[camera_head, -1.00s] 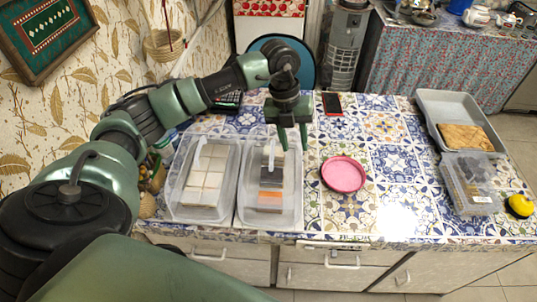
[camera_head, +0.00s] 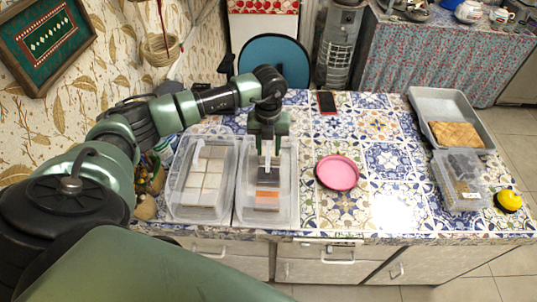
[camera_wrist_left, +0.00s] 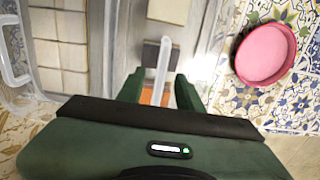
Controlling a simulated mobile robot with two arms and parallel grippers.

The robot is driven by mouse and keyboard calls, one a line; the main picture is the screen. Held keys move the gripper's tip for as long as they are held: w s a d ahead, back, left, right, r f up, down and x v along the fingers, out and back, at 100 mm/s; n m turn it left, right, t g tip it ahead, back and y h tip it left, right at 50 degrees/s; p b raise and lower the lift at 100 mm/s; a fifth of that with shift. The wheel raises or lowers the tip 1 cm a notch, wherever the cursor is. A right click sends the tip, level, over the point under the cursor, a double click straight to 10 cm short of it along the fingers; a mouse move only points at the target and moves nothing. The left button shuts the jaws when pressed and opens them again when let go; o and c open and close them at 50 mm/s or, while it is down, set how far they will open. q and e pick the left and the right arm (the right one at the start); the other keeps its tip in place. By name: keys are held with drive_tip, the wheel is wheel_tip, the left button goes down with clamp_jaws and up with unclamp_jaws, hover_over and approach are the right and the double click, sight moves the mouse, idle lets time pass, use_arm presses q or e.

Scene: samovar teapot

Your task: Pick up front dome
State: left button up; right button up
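Two clear domes with bar handles on top sit side by side on the tiled table. The left dome (camera_head: 226,203) covers pale square pieces. The right dome (camera_head: 289,207) covers dark, grey and orange pieces. My left gripper (camera_head: 267,153) is over the right dome, fingers pointing down. In the left wrist view, the gripper (camera_wrist_left: 160,90) is open with the right dome's pale handle (camera_wrist_left: 163,62) between its fingers. Gaps show on both sides of the handle. The left dome's handle (camera_wrist_left: 10,45) shows at the left edge there. My right gripper is not in view.
A pink round dish (camera_head: 338,173) lies right of the domes. A phone (camera_head: 327,103) lies behind. A grey tray (camera_head: 425,104) with a woven piece, a clear box (camera_head: 461,181) and a yellow object (camera_head: 508,200) are at the right. The table's centre is mostly clear.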

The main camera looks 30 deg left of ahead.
use_arm(q)
clamp_jaws()
idle(1.4)
